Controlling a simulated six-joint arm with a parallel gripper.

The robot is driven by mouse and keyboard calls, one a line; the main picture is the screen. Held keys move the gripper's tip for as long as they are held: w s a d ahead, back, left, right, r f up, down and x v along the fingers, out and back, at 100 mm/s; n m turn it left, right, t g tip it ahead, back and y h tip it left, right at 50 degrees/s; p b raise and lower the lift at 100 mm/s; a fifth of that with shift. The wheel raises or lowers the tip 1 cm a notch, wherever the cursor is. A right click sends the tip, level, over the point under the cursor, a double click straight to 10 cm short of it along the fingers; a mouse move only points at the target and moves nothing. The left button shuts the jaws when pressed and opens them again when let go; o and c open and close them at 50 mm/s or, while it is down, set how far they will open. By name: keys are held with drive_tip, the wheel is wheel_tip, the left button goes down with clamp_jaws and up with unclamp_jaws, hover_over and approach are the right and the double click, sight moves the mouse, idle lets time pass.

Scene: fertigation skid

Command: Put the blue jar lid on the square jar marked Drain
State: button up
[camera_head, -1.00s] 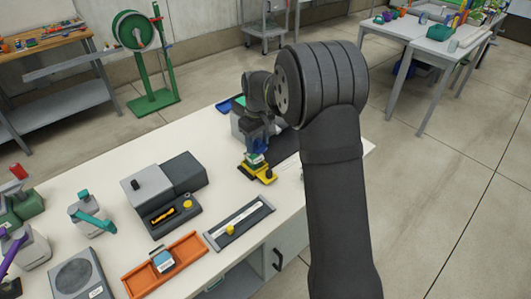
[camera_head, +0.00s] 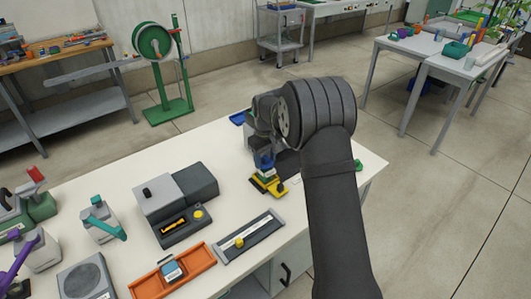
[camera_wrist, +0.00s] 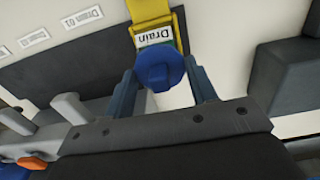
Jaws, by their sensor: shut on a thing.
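The blue jar lid (camera_wrist: 158,70) is round and sits between the fingers of my gripper (camera_wrist: 160,75) in the wrist view. My gripper is shut on it. The square jar (camera_wrist: 154,38) with a white "Drain" label is directly beyond the lid, in a yellow holder (camera_wrist: 178,20). The lid overlaps the jar in this view, and I cannot tell whether it is seated. In the head view my gripper (camera_head: 264,155) points down over the yellow holder (camera_head: 268,187) on the bench; the lid and jar are small and partly hidden there.
A dark panel (camera_wrist: 75,60) with white labels lies beside the holder in the wrist view. In the head view, a grey box unit (camera_head: 175,195), a slotted dark tray (camera_head: 250,236) and an orange tray (camera_head: 145,287) stand on the white bench. Bare bench surface (camera_head: 225,165) lies left of the holder.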

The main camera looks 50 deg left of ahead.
drive_tip(key=shift+f, duration=0.45)
drive_tip(key=o, duration=1)
drive_tip(key=shift+o, duration=0.2)
drive_tip(key=shift+r, duration=3.55)
drive_tip(key=shift+f, duration=0.1)
drive_tip(key=shift+f, duration=2.95)
drive_tip(key=shift+f, duration=0.1)
